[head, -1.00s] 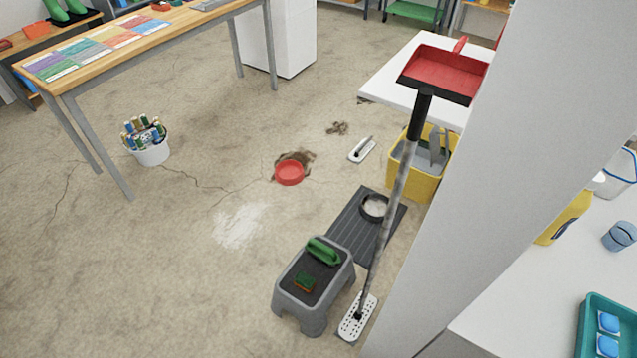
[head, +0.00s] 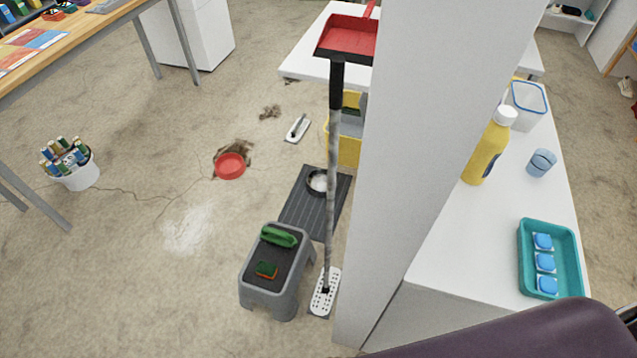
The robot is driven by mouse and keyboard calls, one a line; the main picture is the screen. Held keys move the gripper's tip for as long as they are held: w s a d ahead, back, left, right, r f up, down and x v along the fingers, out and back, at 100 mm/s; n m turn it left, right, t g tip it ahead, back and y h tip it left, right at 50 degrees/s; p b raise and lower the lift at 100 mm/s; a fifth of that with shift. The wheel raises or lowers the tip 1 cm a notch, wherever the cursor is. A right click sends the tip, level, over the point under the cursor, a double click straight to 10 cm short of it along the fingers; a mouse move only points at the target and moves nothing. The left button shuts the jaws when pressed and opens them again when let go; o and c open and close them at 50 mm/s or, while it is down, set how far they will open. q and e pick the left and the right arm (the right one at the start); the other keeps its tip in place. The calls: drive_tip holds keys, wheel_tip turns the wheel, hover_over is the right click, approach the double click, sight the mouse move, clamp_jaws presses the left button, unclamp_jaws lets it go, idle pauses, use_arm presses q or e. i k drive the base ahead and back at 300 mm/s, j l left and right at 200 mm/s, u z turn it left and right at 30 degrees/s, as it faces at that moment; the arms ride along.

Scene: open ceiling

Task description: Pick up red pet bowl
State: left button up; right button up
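The red pet bowl (head: 230,166) sits upright on the concrete floor, left of centre in the head view. It stands at the near edge of a brown stain or damaged patch. It looks empty and nothing covers it. Neither of my grippers shows in the head view. A dark rounded shape at the bottom right corner appears to be part of my own arm.
A grey step stool (head: 272,282), a dark mat (head: 304,212) with a black bowl and a flat mop (head: 325,290) lie right of the bowl. A white pillar (head: 430,130) and white counter (head: 480,240) block the right.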

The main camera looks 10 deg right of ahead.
sight(230, 166)
drive_tip(key=j+u, duration=0.15)
drive_tip(key=u, duration=0.3)
drive_tip(key=i+j+u, duration=0.5)
drive_tip(key=j, duration=0.35)
drive_tip(key=i+j+u, duration=0.45)
drive_tip(key=i+j, duration=0.25)
drive_tip(key=i+z, duration=0.3)
drive_tip(key=i, duration=0.15)
drive_tip(key=i+j+z, duration=0.15)
drive_tip(key=i+z, duration=0.15)
drive_tip(key=i+j+z, duration=0.3)
drive_tip(key=i, duration=0.25)
drive_tip(key=l, duration=0.1)
